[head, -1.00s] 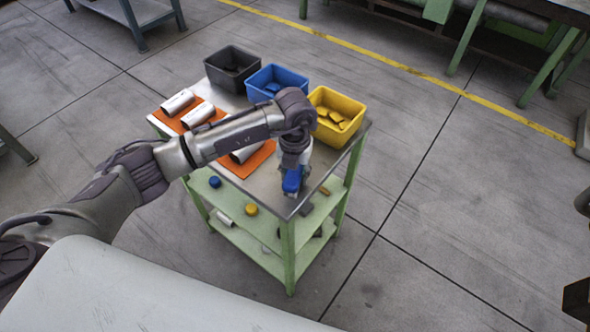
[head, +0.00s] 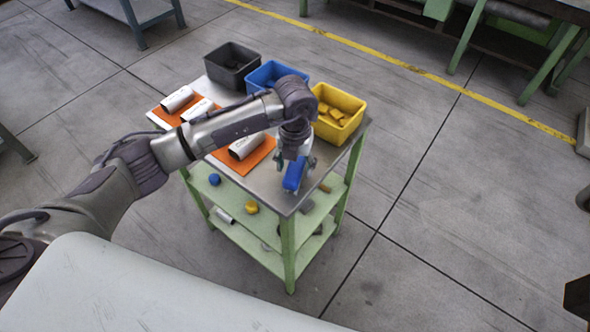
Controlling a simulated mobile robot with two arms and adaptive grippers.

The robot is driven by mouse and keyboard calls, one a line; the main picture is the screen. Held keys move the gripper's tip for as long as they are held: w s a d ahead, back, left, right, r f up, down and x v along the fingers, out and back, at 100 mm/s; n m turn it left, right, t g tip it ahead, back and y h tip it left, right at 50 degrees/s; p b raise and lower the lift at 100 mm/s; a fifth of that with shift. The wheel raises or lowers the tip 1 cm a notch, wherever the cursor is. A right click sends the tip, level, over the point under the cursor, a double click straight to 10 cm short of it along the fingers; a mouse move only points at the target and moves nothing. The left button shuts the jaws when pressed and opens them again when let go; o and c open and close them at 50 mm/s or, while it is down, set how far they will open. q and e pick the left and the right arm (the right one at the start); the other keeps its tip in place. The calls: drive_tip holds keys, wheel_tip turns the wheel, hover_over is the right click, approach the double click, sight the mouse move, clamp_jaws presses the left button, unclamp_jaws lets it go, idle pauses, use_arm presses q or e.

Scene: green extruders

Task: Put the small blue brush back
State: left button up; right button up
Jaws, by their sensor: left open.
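The small blue brush (head: 292,178) lies on the metal top of the green cart (head: 283,200), near its front corner. My left gripper (head: 295,167) is just above the brush, pointing down, with its fingers spread to either side of the brush's upper end. It is open and holds nothing; whether a finger touches the brush I cannot tell. My right gripper does not show.
Grey (head: 232,64), blue (head: 262,76) and yellow (head: 340,112) bins stand along the back of the cart. White cylinders (head: 178,99) lie on orange mats (head: 262,155). Small parts lie on the lower shelves. Floor to the right is clear.

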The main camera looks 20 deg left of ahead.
sight(295, 166)
use_arm(q)
wheel_tip(295, 166, up, 10)
drive_tip(key=b, duration=0.2)
